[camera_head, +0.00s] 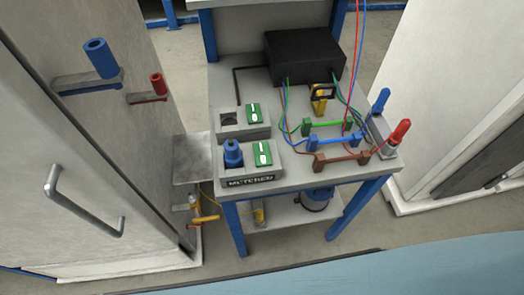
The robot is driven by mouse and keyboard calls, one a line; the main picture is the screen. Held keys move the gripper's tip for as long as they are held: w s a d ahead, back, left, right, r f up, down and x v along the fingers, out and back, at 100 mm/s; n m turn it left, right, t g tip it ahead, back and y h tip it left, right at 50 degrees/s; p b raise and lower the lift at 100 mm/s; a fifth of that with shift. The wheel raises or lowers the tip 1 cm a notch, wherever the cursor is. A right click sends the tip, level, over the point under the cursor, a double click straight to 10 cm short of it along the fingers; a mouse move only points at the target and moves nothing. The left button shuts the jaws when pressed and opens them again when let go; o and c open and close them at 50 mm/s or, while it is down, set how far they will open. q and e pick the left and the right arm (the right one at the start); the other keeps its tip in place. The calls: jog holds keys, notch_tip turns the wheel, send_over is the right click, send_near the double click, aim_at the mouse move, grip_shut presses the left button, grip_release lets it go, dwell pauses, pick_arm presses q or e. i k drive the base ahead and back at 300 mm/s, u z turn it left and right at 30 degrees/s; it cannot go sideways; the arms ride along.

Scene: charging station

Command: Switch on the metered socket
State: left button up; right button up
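The metered socket (245,172) is a grey box at the front left corner of the workbench, with a dark label reading "METERED" (250,181) on its front. A blue plug (233,154) stands upright in its socket. To the right of the plug is a green switch plate (263,154) with a white rocker; its on or off position is too small to tell. Behind it is a second grey socket box (240,123) with an empty dark outlet and its own green switch (253,112). Neither of my grippers is in view.
A black box (305,56) with coloured wires stands at the bench's back. Green, blue and brown bridged leads and blue (379,102) and red (396,138) handles occupy the right side. A cabinet with a bar handle (85,205) stands left, with blue and red pegs protruding.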

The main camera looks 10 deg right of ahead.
aim_at(263, 156)
jog(key=k, duration=1.3)
jog(key=u, duration=0.6)
jog(key=i, duration=1.05)
jog(key=z, duration=0.65)
